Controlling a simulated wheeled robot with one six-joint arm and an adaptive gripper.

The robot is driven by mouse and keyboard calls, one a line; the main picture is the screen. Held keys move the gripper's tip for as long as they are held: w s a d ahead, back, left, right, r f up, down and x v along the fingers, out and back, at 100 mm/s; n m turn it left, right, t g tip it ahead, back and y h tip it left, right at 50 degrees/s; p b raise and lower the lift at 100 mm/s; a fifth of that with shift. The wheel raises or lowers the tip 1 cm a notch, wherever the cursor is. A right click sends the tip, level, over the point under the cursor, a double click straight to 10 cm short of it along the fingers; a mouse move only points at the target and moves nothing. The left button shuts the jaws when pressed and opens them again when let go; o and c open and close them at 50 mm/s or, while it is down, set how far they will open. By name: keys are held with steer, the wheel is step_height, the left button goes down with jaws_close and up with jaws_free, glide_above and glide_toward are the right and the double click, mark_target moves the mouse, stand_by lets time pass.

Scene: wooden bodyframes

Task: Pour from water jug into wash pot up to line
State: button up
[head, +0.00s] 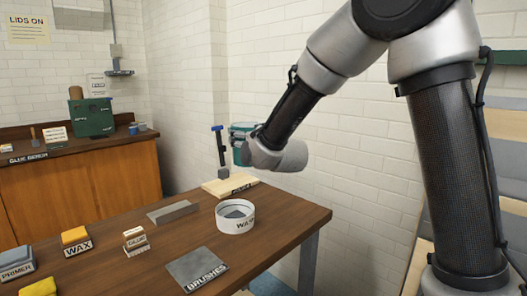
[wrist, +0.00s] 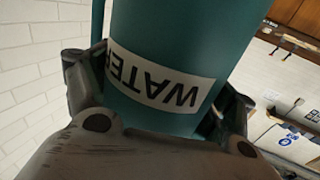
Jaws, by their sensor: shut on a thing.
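The teal water jug (head: 238,150) is held up above the far end of the wooden table, mostly hidden behind my wrist in the head view. It looks roughly upright there. In the wrist view the jug (wrist: 185,45) fills the middle, its white WATER label upside down in the picture. My gripper (wrist: 158,92) is shut on the jug, a finger on each side. The white wash pot (head: 236,225) stands on the table, lower than the jug and near it. Its inside looks grey; I cannot make out a fill line or the level. The jug's contents are hidden.
A pale wooden board (head: 230,187), a grey flat bar (head: 173,212) and a grey BRUSHES plate (head: 197,268) lie around the pot. A yellow-topped WAX block (head: 75,240) and small blocks are left. A dark, blue-topped upright thing (head: 220,145) stands beside the jug.

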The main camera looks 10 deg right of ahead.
steer(key=shift+s+a+r+m+h, duration=0.15)
steer(key=shift+s+r+m+h, duration=0.15)
steer(key=shift+r, duration=0.05)
steer(key=shift+d+f+h, duration=0.15)
steer(key=shift+d+h, duration=0.15)
steer(key=shift+h, duration=0.2)
steer(key=shift+d+f+m+t+h, duration=0.35)
steer(key=shift+d+f, duration=0.2)
steer(key=shift+f, duration=0.25)
steer(key=shift+w+d+f+n+t, duration=0.15)
steer(key=shift+f+n+t, duration=0.2)
steer(key=shift+f+n, duration=0.35)
steer(key=shift+w+d+f+n+t, duration=0.15)
steer(key=shift+f+n+t, duration=0.2)
steer(key=shift+n, duration=0.6)
steer(key=shift+f+n+t+y, duration=0.25)
steer(key=shift+f+n+y, duration=0.4)
steer(key=shift+f+n, duration=0.4)
steer(key=shift+s+a+r+n+t+y, duration=0.15)
steer(key=shift+n+y, duration=0.3)
steer(key=shift+n, duration=0.45)
steer(key=shift+d+r+n+t+y, duration=0.1)
steer(key=shift+r+n+t+y, duration=0.2)
steer(key=shift+n, duration=0.65)
steer(key=shift+s+a+r+n+t+y, duration=0.1)
steer(key=shift+r+n+y, duration=0.1)
steer(key=shift+n+y, duration=0.55)
